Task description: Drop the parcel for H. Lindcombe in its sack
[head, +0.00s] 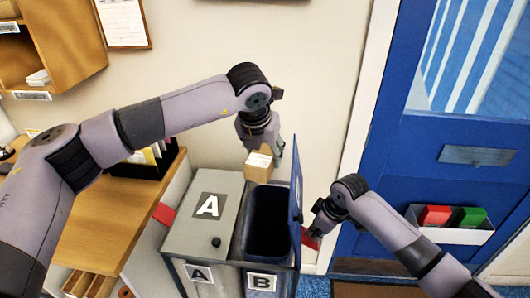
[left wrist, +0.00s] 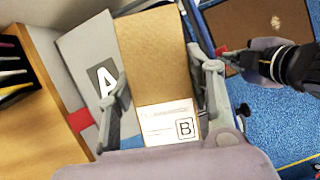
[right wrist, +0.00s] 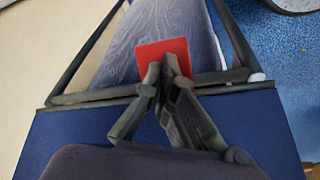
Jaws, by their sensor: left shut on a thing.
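My left gripper (head: 262,148) is shut on a brown cardboard parcel (head: 257,172) and holds it in the air above the bins. In the left wrist view the parcel (left wrist: 155,60) has a white label marked B; the name is too small to read. Sack B (head: 268,225) is dark blue inside, below and slightly right of the parcel. Its blue lid (head: 296,195) stands upright at its right side. My right gripper (head: 318,225) is at the lid's red tab (head: 310,240). In the right wrist view its fingertips (right wrist: 163,72) are close together at the tab; their grip is unclear.
Grey lid A (head: 190,240) is shut, left of sack B, with its own red tab (head: 164,214). A wooden desk (head: 105,225) stands at the left. A blue door (head: 440,160) with a white holder (head: 450,230) is at the right.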

